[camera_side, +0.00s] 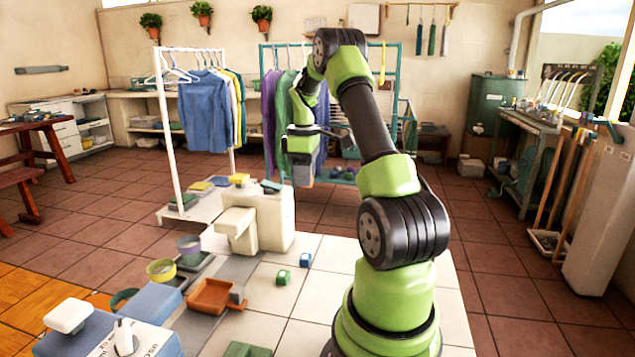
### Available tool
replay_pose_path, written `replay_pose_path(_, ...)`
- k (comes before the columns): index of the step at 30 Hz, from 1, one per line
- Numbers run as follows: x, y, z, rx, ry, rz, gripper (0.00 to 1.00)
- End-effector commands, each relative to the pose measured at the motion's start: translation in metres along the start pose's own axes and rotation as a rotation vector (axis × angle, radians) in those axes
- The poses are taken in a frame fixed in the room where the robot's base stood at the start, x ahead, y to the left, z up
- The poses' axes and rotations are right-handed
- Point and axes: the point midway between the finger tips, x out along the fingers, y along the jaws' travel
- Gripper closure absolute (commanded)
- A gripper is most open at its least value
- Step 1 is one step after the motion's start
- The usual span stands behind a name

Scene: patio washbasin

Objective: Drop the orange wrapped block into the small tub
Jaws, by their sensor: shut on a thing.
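My gripper (302,176) hangs in the air behind the white block-shaped stand, in front of the clothes rack. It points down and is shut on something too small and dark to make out. I cannot pick out an orange wrapped block anywhere in the side view. Two small round tubs stand left of the white stand: a yellow-green one (161,270) and a purple-grey one (188,246). I cannot tell which is the small tub. My gripper is well above both and to their right.
The white stand (262,218) rises between tubs and gripper. Blue boxes (150,302) are at front left.

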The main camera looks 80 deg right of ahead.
Motion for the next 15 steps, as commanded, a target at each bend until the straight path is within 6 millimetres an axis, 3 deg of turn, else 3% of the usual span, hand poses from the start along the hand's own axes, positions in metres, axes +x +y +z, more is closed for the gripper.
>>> replay_pose_path(8, -0.002, -0.066, -0.062, -0.220, -0.002, 0.000, 0.92)
replay_pose_path(11, -0.003, -0.106, -0.087, -0.337, -0.002, 0.000, 0.92)
replay_pose_path(15, -0.003, -0.174, -0.113, -0.524, -0.003, 0.001, 0.92)
